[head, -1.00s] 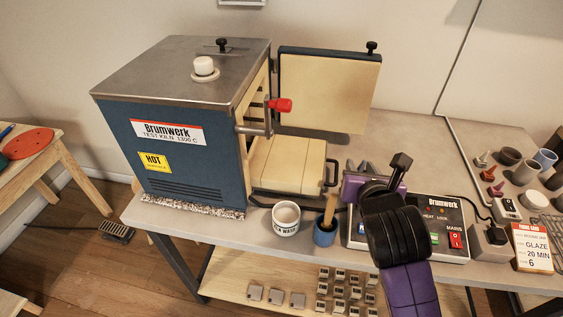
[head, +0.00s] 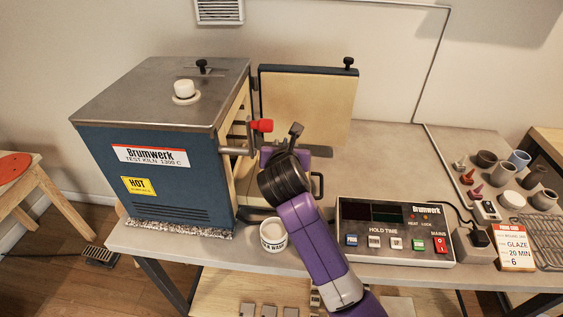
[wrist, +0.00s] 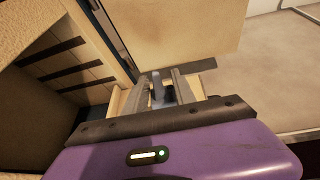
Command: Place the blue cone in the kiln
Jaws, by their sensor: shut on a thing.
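The blue kiln (head: 165,175) stands on the left of the table with its door (head: 305,100) swung open to the right. In the wrist view my gripper (wrist: 161,92) is shut on a small blue-grey piece (wrist: 157,86), apparently the blue cone, mostly hidden between the fingers. The kiln's grooved brick wall (wrist: 75,62) and shadowed chamber show to the left of the fingers. The open door panel (wrist: 190,35) stands beyond them.
A white-labelled cup (head: 273,236) and the control box (head: 395,230) stand along the front edge. Red cones (head: 473,190), several pots and a wire rack (head: 540,235) are at the right.

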